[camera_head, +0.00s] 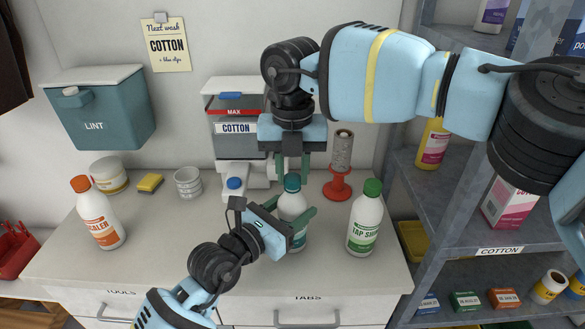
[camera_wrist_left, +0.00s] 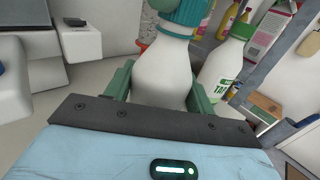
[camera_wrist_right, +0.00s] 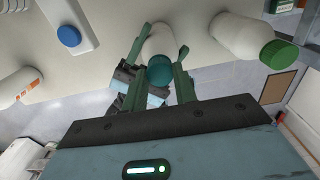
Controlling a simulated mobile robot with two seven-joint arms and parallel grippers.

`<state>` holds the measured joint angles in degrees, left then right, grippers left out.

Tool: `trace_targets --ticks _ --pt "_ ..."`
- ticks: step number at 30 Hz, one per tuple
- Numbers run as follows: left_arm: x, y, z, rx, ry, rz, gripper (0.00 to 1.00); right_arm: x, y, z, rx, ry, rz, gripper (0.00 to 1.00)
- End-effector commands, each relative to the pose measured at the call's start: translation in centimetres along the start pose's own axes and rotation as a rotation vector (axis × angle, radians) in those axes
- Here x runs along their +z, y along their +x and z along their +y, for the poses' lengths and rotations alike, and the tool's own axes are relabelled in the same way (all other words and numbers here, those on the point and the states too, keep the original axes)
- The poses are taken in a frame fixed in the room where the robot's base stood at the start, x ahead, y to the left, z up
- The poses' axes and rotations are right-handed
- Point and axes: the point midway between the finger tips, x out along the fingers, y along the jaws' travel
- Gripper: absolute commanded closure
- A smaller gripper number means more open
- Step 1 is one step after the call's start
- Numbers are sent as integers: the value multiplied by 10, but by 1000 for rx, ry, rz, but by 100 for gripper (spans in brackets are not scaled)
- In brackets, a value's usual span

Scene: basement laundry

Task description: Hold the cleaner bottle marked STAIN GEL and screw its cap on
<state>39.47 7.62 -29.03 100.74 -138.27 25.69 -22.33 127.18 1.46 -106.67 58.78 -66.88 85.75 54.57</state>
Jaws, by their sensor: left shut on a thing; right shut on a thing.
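A white bottle (camera_head: 293,206) stands upright on the counter, its label mostly hidden, so I cannot read STAIN GEL. My left gripper (camera_head: 297,226) is shut around its body; the left wrist view shows a finger on each side of the bottle (camera_wrist_left: 162,75). A ribbed teal cap (camera_wrist_left: 185,14) sits at the bottle's neck; how far it is screwed down I cannot tell. It also shows in the head view (camera_head: 292,184). My right gripper (camera_head: 292,168) points down from above, shut on the cap, which lies between its fingers in the right wrist view (camera_wrist_right: 160,70).
A green-capped white bottle (camera_head: 365,222) stands close on the right. An orange-capped bottle (camera_head: 97,215) is at far left. The counter's left middle is clear.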

Motion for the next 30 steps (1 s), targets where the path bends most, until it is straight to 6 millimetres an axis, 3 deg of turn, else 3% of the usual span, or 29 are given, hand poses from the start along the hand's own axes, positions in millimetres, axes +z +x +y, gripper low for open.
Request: trace_targets --ticks 30 --pt "0 0 0 1 0 1 100 0 0 0 2 1618 0 93"
